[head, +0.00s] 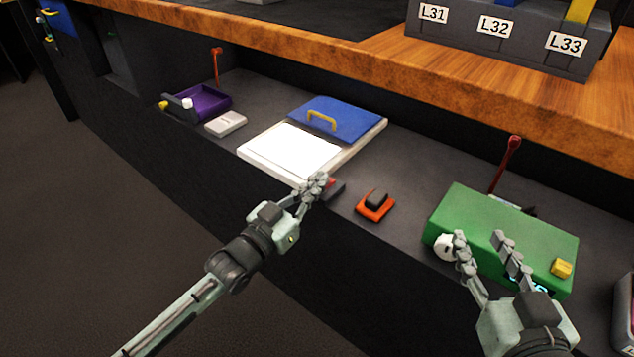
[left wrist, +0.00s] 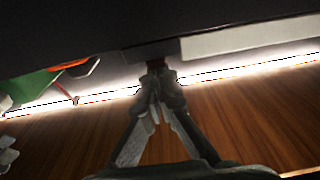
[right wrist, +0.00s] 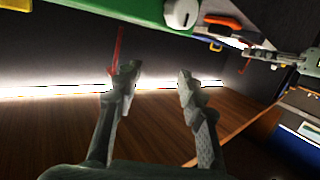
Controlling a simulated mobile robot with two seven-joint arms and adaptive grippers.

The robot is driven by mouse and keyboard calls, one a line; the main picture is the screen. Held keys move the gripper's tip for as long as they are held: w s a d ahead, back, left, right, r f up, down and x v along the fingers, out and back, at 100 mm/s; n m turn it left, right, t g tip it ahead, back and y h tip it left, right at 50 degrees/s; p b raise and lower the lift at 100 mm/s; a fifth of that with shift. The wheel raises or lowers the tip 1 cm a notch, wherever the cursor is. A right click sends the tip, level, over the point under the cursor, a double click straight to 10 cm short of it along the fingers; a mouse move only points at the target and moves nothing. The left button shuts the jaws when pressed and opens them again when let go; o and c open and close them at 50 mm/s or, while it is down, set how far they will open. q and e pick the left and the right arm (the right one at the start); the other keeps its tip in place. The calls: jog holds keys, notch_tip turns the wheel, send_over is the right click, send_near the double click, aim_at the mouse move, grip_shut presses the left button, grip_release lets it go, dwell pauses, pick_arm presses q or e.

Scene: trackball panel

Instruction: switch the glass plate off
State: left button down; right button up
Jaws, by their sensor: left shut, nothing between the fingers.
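The glass plate (head: 288,152) is bright white and looks lit, in a pale frame on the dark lower shelf in the head view. A small dark box with a red part (head: 333,185) sits at the plate's near right corner. My left gripper (head: 319,181) is shut and empty, its fingertips at this red part. In the left wrist view the fingertips (left wrist: 159,76) are right by the dark box (left wrist: 152,52); I cannot tell whether they touch. My right gripper (head: 482,240) is open and empty in front of the green box (head: 500,225); it is also open in the right wrist view (right wrist: 155,75).
A blue lid (head: 345,118) with a yellow handle lies behind the plate. An orange-red block with a black top (head: 375,205) stands right of my left gripper. A purple tray (head: 205,103) and a grey box (head: 226,123) are on the left. A wooden ledge (head: 330,60) overhangs the back.

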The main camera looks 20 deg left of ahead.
pick_arm(q)
jog(key=shift+s+f+t+b, duration=0.1)
jog(key=shift+f+t+b, duration=0.5)
jog(key=shift+b, duration=0.65)
jog(key=shift+r, duration=0.15)
pick_arm(e)
notch_tip(320, 180, up, 10)
jog(key=s+a+t+y, duration=0.1)
jog(key=a+t+y, duration=0.1)
jog(key=t, duration=0.3)
jog(key=shift+a+f+y, duration=0.2)
jog(key=shift+a+y, duration=0.2)
